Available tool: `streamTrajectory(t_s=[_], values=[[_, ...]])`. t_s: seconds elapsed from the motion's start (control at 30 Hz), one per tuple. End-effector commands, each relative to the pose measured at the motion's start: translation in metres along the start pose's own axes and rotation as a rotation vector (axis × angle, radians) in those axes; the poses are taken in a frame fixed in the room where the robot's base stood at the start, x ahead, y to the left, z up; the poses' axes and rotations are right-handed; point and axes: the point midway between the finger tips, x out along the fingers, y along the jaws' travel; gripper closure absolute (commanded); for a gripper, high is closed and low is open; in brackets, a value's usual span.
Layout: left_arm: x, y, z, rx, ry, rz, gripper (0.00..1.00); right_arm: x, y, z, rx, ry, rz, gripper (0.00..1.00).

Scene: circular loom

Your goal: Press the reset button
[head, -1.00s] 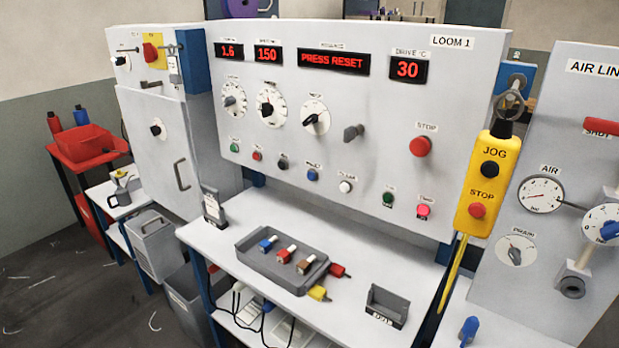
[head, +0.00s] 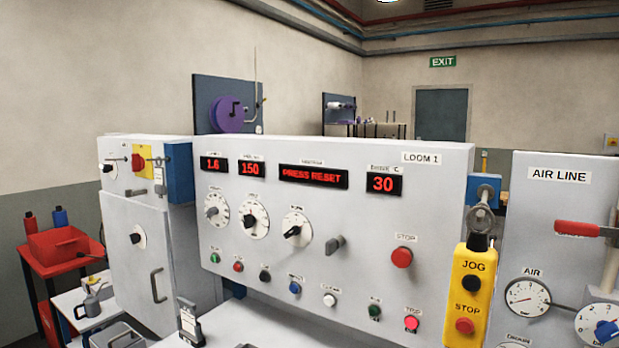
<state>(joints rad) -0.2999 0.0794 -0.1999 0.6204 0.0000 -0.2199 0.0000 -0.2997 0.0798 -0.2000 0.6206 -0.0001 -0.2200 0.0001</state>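The Loom 1 panel (head: 350,215) stands in the middle, and its red display (head: 313,177) reads PRESS RESET. A row of small buttons runs along its lower part: a green button (head: 215,257), a red button (head: 238,266), a black button (head: 265,275), a blue button (head: 295,288), a white button (head: 330,300), a second green button (head: 374,311) and a lit pink-red button (head: 411,323). Most labels are too small to read surely, so I cannot tell which is reset. A larger red stop button (head: 402,257) sits above right. Neither gripper is in view.
A yellow jog/stop pendant (head: 469,296) hangs at the panel's right edge, beside the air line panel (head: 560,235). A grey cabinet (head: 140,250) stands left of the panel. A white bench top (head: 240,328) shows below the buttons.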

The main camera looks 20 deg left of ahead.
Motion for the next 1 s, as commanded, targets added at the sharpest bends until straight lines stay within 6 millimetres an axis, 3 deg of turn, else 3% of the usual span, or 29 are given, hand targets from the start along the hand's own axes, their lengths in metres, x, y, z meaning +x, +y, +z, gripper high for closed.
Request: streamTrajectory(t_s=[0.1,0.13,0.33,1.0], values=[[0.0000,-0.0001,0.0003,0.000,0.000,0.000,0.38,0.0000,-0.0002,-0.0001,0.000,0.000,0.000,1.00],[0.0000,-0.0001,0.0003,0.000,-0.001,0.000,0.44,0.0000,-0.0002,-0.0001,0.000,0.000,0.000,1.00],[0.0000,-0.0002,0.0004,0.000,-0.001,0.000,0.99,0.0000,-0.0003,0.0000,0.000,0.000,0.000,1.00],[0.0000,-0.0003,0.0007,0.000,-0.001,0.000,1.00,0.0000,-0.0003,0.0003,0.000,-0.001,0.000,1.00]])
